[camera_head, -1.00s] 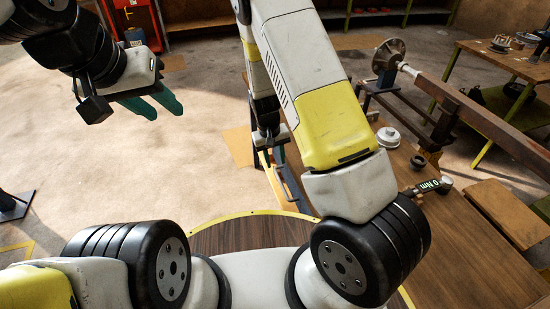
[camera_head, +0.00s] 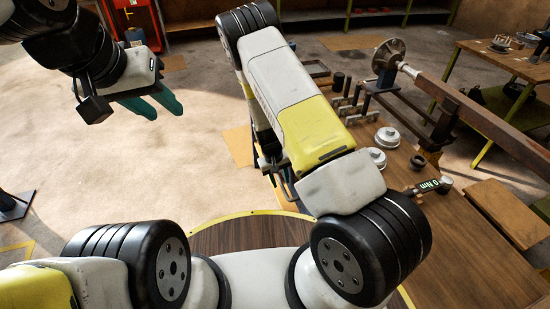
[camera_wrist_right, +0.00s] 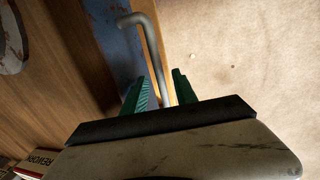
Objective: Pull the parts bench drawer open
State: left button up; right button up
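The parts bench (camera_head: 450,250) is a brown wooden top at the right of the head view. Its blue drawer front (camera_wrist_right: 120,45) shows in the right wrist view, with a grey bent bar handle (camera_wrist_right: 153,42). My right gripper (camera_wrist_right: 161,88) has its two green fingers apart, one on each side of the lower part of the handle. I see a gap beside the bar, so it does not look clamped. In the head view my right arm hides most of the drawer. My left gripper (camera_head: 160,106) is open and empty over the floor at the upper left.
Silver hubs (camera_head: 387,137), a black ring (camera_head: 418,161) and a torque wrench with a green display (camera_head: 432,186) lie on the bench top. The floor (camera_head: 190,165) left of the bench is clear.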

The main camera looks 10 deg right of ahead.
grip_shut()
dwell(1.4)
